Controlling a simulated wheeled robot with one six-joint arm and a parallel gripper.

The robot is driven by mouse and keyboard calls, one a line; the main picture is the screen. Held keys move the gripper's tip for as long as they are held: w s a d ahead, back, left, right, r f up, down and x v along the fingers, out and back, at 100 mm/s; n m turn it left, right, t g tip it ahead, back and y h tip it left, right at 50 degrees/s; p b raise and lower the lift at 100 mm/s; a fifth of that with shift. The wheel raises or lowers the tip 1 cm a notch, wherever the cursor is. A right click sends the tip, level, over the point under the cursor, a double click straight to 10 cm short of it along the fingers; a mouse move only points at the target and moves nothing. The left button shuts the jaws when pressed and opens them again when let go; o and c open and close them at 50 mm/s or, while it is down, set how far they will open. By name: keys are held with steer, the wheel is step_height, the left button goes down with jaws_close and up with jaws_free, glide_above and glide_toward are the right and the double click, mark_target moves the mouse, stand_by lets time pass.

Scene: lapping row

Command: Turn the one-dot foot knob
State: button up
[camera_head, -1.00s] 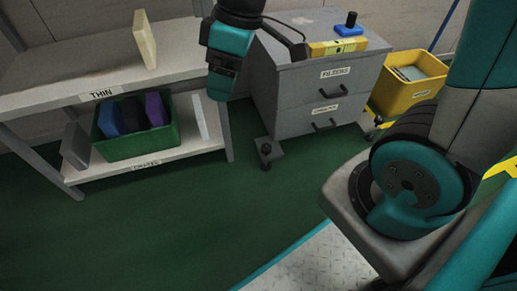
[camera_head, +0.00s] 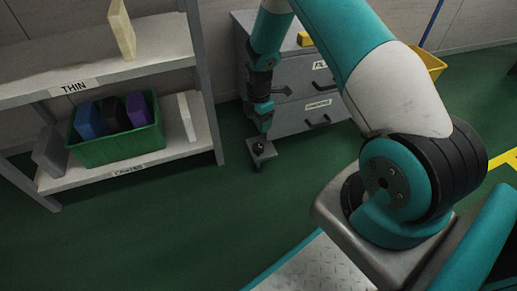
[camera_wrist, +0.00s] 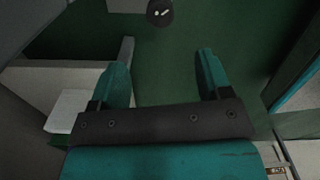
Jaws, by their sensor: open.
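The foot knob (camera_head: 258,148) is a small dark knob on a grey foot plate (camera_head: 270,154) low at the front corner of the drawer cabinet (camera_head: 300,112). In the wrist view a round black knob top (camera_wrist: 160,12) with white marks shows at the top edge, beyond the fingertips; I cannot tell the dot count for sure. My gripper (camera_head: 263,124) hangs pointing down just above the foot plate. In the wrist view my gripper (camera_wrist: 161,68) has its two teal fingers wide apart with nothing between them. The knob is apart from both fingers.
A shelf (camera_head: 150,58) marked THIN stands at the left, with a green crate (camera_head: 120,149) of coloured blocks on its lower board. A yellow bin (camera_head: 432,62) is partly hidden behind my arm. Green floor is clear in front of the cabinet.

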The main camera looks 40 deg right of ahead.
mark_target(259, 146)
step_height(259, 146, down, 13)
steer(key=b, duration=0.6)
steer(key=c, duration=0.9)
